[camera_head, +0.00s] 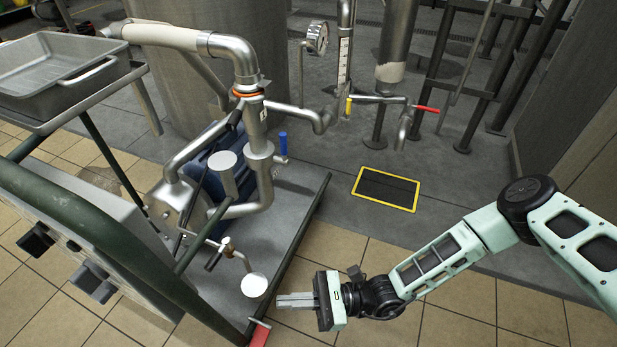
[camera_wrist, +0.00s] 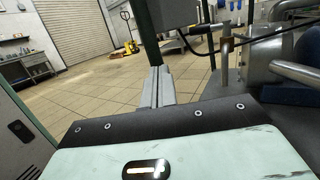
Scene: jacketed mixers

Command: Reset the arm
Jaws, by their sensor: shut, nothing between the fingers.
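My arm reaches in from the right in the head view, mint green with black joints. My gripper (camera_head: 283,300) points left, held near the front right corner of a wheeled pump cart. Its two grey fingers lie together with nothing between them. In the wrist view the closed fingers (camera_wrist: 157,88) show above the mint gripper body, pointing at a dark green post of the cart. A red-handled part (camera_head: 261,332) of the cart sits just below the fingers in the head view. I cannot tell the exact gap between the fingers and the cart.
The pump cart (camera_head: 283,215) carries pipes, a blue motor and a green rail (camera_head: 95,230). A grey tray (camera_head: 52,70) stands upper left. A yellow-edged black mat (camera_head: 387,188) lies on the floor. Tiled floor (camera_head: 455,318) is free below my arm. A yellow pallet truck (camera_wrist: 128,48) stands far off.

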